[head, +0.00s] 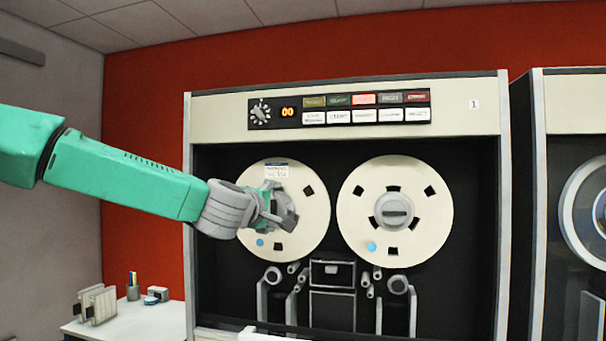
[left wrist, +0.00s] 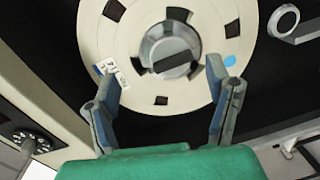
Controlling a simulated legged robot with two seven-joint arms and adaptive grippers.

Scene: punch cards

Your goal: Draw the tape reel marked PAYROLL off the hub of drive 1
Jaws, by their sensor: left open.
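Drive 1 (head: 345,84) is a tall cabinet with a panel of buttons and a "1" label at its top right. Two cream reels sit side by side on it. The left reel (head: 313,205) has a small white and blue label, too small to read. It also shows in the left wrist view (left wrist: 103,38), with its grey hub (left wrist: 168,46). The right reel (head: 428,212) is on the other hub. My left gripper (head: 277,207) is in front of the left reel. In the wrist view its fingers (left wrist: 162,95) are spread wide below the hub, with nothing between them. My right gripper is not in view.
A second drive cabinet (head: 540,150) stands close at the right. A white desk (head: 130,323) at the lower left holds a pen cup (head: 133,292) and an upright card holder (head: 97,304). Tape guides (head: 332,272) project below the reels.

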